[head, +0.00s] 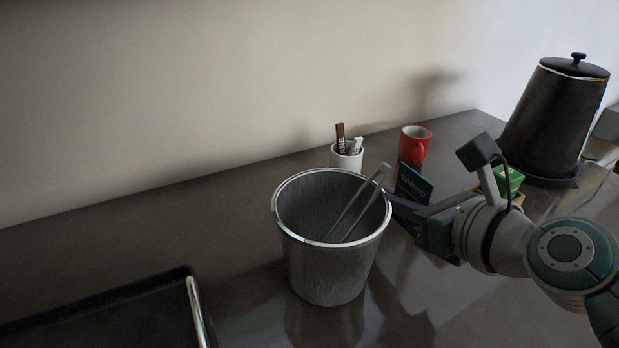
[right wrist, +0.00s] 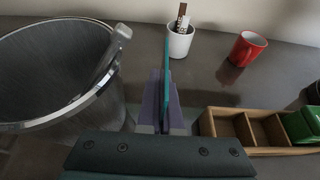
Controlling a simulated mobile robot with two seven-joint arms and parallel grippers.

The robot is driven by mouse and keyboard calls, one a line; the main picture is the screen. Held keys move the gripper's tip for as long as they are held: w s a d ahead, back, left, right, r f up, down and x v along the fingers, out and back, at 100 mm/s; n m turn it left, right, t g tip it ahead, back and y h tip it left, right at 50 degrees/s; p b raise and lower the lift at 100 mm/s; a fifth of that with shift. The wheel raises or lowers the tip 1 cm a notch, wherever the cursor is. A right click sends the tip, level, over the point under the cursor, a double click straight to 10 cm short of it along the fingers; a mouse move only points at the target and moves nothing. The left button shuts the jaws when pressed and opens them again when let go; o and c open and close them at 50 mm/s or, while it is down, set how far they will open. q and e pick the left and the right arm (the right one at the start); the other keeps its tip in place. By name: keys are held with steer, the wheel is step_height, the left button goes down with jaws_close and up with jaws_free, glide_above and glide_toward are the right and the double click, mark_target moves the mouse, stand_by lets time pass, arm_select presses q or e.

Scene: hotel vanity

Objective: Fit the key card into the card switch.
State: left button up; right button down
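The key card (head: 413,185) is a teal card with pale lettering. It stands upright between the purple fingers of my right gripper (head: 402,206), beside the right rim of the bucket. In the right wrist view the card (right wrist: 167,72) shows nearly edge-on, gripped between the fingers (right wrist: 160,100), its upper part sticking out beyond them. The gripper is shut on it, and the card is clear of the cup and mug behind. I do not see the card switch in either view. My left gripper is out of view.
A metal ice bucket (head: 312,262) with tongs (head: 362,203) stands left of the gripper. Behind are a white cup (head: 346,159) with sticks and a red mug (head: 414,146). A wooden divided box (right wrist: 238,133), green packet (right wrist: 302,125) and black urn (head: 556,118) are right; a black tray (head: 100,308) is left.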

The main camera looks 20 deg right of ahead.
mark_target(383, 243)
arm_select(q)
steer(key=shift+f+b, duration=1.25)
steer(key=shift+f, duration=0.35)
arm_select(e)
steer(key=shift+f, duration=2.7)
steer(key=shift+f, duration=0.1)
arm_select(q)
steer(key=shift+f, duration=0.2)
arm_select(e)
steer(key=shift+f, duration=0.15)
steer(key=c, duration=1.1)
jaws_free()
